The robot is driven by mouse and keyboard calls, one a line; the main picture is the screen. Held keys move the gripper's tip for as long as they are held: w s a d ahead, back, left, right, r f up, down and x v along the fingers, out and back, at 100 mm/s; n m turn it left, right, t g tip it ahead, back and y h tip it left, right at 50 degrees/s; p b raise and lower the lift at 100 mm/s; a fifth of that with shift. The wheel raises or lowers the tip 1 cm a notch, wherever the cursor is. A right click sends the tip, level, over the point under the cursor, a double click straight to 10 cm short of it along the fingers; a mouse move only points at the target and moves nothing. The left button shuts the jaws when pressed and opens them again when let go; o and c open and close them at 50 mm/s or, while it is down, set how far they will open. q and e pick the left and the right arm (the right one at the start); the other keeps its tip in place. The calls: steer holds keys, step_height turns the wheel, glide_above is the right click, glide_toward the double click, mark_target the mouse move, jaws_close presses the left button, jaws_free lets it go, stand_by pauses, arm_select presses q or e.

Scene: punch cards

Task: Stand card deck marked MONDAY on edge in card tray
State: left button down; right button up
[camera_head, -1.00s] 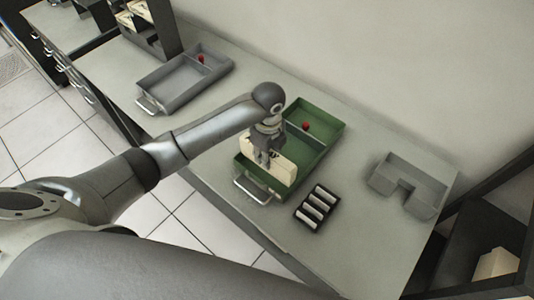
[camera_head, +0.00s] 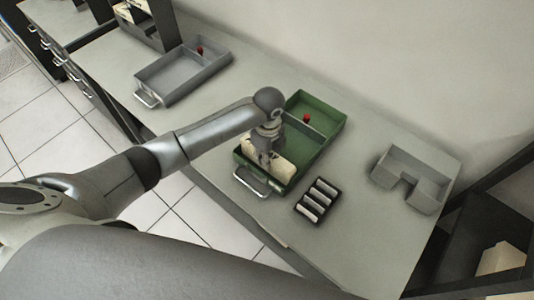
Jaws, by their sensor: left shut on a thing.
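The card tray is a green tray (camera_head: 322,103) with a divider, a red knob (camera_head: 306,118) and a metal handle at its front. A cream card deck (camera_head: 284,170) stands on edge inside the front compartment, low between the walls. My left gripper (camera_head: 268,164) is over that compartment and shut on the deck. The gripper hides part of the deck, and its marking is too small to read. Whether the deck touches the tray floor cannot be told. My right gripper is not in view.
A grey tray (camera_head: 173,88) with a red knob stands at the back left. A black rack (camera_head: 318,201) with several pale rolls lies right of the green tray. A grey notched bin (camera_head: 412,180) stands at the right. Bare tabletop lies between them.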

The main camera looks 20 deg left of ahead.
arm_select(q)
steer(key=c, duration=1.1)
jaws_free()
steer(key=shift+c, duration=0.2)
steer(key=shift+o, duration=0.2)
step_height(320, 180, up, 12)
steer(key=shift+w+d+r, duration=0.1)
